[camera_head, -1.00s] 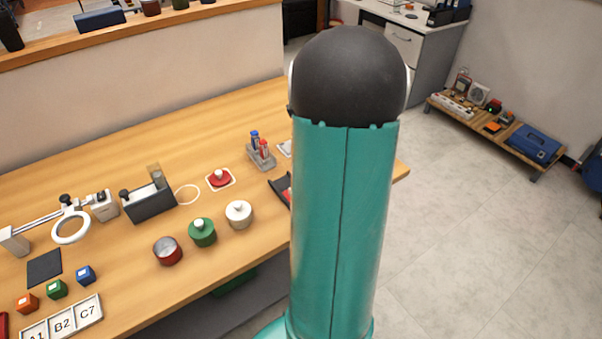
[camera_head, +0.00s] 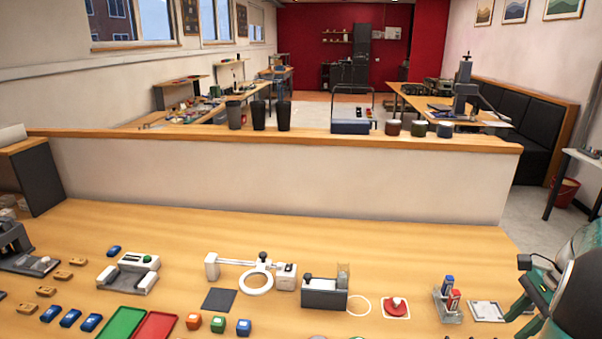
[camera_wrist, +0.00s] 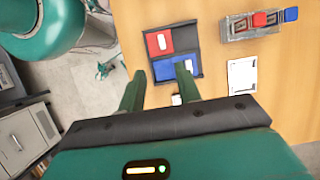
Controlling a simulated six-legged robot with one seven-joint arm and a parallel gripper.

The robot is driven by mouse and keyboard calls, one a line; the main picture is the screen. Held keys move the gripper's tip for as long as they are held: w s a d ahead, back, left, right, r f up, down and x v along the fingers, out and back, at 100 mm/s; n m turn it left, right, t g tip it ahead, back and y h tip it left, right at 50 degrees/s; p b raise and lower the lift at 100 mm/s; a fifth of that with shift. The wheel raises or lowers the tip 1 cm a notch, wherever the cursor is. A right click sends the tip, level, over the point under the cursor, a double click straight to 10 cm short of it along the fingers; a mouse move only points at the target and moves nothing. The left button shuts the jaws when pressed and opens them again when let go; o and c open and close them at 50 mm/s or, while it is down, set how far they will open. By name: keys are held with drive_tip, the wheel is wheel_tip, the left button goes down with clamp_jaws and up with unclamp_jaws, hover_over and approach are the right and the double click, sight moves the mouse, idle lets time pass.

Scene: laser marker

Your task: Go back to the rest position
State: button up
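My gripper (camera_wrist: 160,75) shows in the wrist view with its two green fingers spread apart and nothing seen held between them. It hangs above the wooden bench, over the near side of a black two-part tray (camera_wrist: 200,45). The tray holds a red piece (camera_wrist: 160,41) and a blue piece (camera_wrist: 165,68), each with a white label. I cannot tell the gripper's height above the tray. In the head view my teal and black arm fills the lower right corner, and it hides the bench there.
The bench (camera_head: 190,225) bears a ring-light magnifier (camera_head: 256,282), a dark grey device (camera_head: 324,293), a red-knobbed piece (camera_head: 396,308) and a rack with blue and red bottles (camera_head: 449,300). A low partition (camera_head: 280,180) closes the bench's back.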

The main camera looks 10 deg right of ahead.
drive_tip(key=w+a+r+n+h, duration=0.25)
drive_tip(key=a+n, duration=0.25)
drive_tip(key=a, duration=0.5)
drive_tip(key=w+a+r+n+h, duration=0.1)
drive_tip(key=a+r+n, duration=0.35)
drive_tip(key=a, duration=0.55)
drive_tip(key=s+a+n+t, duration=0.2)
drive_tip(key=s+a+n, duration=0.1)
drive_tip(key=a+n, duration=0.3)
drive_tip(key=s+a+n+t, duration=0.2)
drive_tip(key=a+n, duration=0.4)
drive_tip(key=a, duration=0.4)
drive_tip(key=shift+s+a+f+h, duration=0.15)
drive_tip(key=shift+s+a+h, duration=0.15)
drive_tip(key=shift+s, duration=0.25)
drive_tip(key=shift+s, duration=0.15)
